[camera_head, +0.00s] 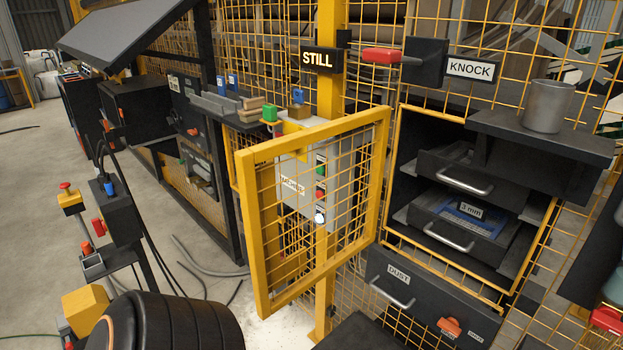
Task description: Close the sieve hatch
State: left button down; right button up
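The sieve hatch (252,230) is a yellow-framed wire mesh door in the middle of the head view. It stands open, swung out to the left, with its right edge beside the left side of the opening. The yellow-edged opening (402,150) is uncovered. Inside it are two dark drawers with metal handles, an upper one (450,172) and a lower one (450,228) labelled "3 mm". The lower drawer has blue material in it. Neither of my grippers shows in this view.
A grey control box (292,190) shows behind the hatch mesh. A "DUST" drawer (430,300) sits below the opening. A dark shelf (490,123) with a metal cup (548,106) juts out above it. A button post (120,212) stands at left. Bare floor (50,165) lies far left.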

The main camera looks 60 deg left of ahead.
aim_at(256, 186)
jog(key=j, duration=0.55)
jog(key=k+j, duration=0.15)
jog(key=j, duration=0.9)
jog(key=k+j, duration=0.15)
jog(key=j, duration=0.95)
jog(key=k+z, duration=0.05)
